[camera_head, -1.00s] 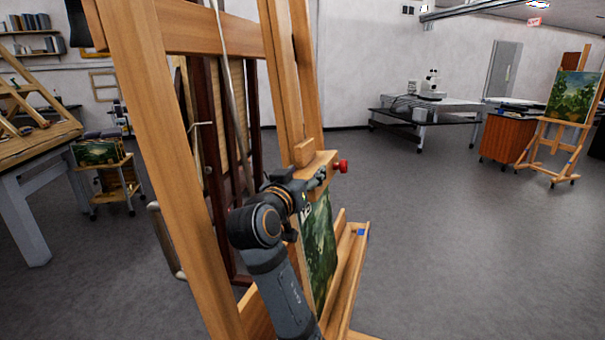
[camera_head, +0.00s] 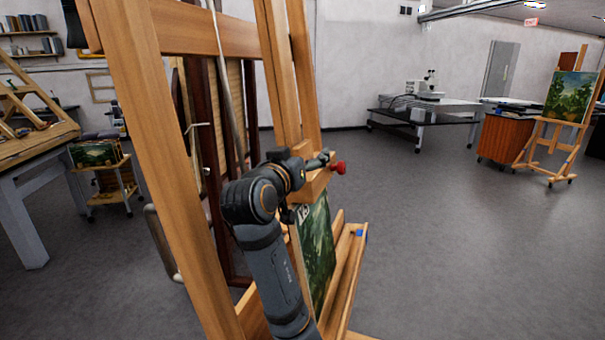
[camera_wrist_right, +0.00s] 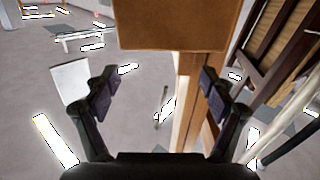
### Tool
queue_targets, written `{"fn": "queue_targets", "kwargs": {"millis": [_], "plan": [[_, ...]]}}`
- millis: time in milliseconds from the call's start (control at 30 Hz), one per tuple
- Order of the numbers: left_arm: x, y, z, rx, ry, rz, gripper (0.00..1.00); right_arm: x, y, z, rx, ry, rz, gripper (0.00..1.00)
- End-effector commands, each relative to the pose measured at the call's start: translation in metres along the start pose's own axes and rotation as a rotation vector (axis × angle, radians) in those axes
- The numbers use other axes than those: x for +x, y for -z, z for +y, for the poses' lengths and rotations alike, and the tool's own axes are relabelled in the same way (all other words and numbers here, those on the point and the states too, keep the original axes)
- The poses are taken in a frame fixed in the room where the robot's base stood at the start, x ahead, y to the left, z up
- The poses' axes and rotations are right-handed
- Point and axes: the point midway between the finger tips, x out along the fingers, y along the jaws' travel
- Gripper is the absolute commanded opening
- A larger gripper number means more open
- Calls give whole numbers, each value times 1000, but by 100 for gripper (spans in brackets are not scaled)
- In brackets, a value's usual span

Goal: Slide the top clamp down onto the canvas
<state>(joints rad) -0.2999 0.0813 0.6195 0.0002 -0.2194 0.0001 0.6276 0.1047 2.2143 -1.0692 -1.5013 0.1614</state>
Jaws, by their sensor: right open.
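The top clamp (camera_head: 320,184) is a wooden block on the easel's upright mast, with a red knob (camera_head: 338,168) on its right. My right arm hides much of it. The green painted canvas (camera_head: 319,250) stands below it on the easel. My right gripper (camera_head: 318,160) is at the clamp's height, close to the knob. In the wrist view my right gripper (camera_wrist_right: 157,92) is open, with nothing clearly held between its fingers. A brown wooden block (camera_wrist_right: 178,25), which looks like the clamp, is beyond the fingertips. I cannot tell whether they touch. My left gripper is out of view.
The easel's thick left post (camera_head: 165,170) stands close to my right arm. The canvas ledge (camera_head: 350,270) juts out below. A workbench (camera_head: 35,160) is at left, and a dark table (camera_head: 420,112) and another easel (camera_head: 553,135) are farther right. The floor at right is clear.

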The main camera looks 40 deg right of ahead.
Motion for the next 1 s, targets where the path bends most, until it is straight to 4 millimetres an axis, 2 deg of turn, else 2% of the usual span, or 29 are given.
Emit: {"fn": "queue_targets", "kwargs": {"millis": [100,300,1000], "plan": [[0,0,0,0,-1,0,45,0,26,4,5,0,0,84],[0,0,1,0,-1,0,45,0,50,7,0,1,-2,84],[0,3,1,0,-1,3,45,0,52,7,-1,1,-2,84]]}}
